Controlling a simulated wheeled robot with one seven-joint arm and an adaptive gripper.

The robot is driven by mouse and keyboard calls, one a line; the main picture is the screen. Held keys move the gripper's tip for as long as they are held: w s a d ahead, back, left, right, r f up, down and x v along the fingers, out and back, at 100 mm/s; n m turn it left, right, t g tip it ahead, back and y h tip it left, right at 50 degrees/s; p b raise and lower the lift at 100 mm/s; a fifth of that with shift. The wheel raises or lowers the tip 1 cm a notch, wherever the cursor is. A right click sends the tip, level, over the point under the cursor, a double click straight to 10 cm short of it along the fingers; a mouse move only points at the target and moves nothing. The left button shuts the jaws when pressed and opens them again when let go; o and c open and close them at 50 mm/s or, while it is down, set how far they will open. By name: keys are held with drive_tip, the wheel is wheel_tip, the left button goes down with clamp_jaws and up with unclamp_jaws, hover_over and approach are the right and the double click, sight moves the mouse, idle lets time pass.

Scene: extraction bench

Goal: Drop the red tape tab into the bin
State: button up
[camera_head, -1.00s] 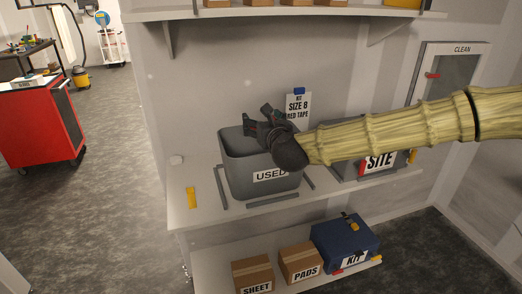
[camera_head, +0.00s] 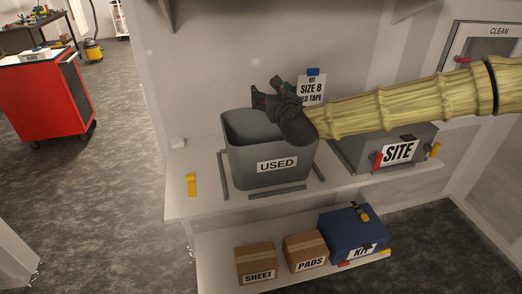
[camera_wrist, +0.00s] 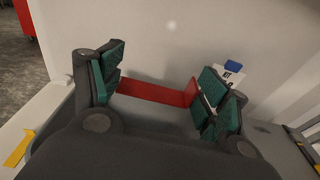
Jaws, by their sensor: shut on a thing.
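The grey bin labelled USED (camera_head: 277,178) stands upright on the white shelf, its top open. My gripper (camera_head: 265,92) is over the back right part of the bin's opening in the head view. In the wrist view, my gripper (camera_wrist: 155,92) is shut on the red tape tab (camera_wrist: 150,91), a flat red strip that spans between the green finger pads and bends up at its right end. The tab cannot be made out in the head view. The grey bin wall shows below the tab in the wrist view.
A grey SITE case (camera_head: 362,152) stands right of the bin, under my arm. A SIZE 8 RED TAPE card (camera_head: 311,88) stands behind the gripper. Low grey strips surround the bin's base; a yellow strip (camera_head: 191,185) lies left. Boxes and a blue KIT case (camera_head: 352,232) sit below.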

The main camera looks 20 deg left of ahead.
drive_tip(key=f, duration=0.1)
drive_tip(key=w+f, duration=0.1)
drive_tip(key=f, duration=0.1)
drive_tip(key=shift+w+a+f+b, duration=0.1)
drive_tip(key=shift+w+f+b, duration=0.1)
drive_tip(key=shift+w+b, duration=0.1)
drive_tip(key=o, duration=0.3)
drive_tip(key=shift+f, duration=0.1)
drive_tip(key=o, duration=0.5)
drive_tip(key=shift+w+f, duration=0.3)
drive_tip(key=shift+w, duration=0.2)
drive_tip(key=shift+c, duration=0.2)
drive_tip(key=shift+s+r, duration=0.25)
drive_tip(key=shift+s, duration=0.1)
drive_tip(key=shift+w+f, duration=0.1)
drive_tip(key=shift+f, duration=0.05)
drive_tip(key=v, duration=1.2)
drive_tip(key=shift+r, duration=0.25)
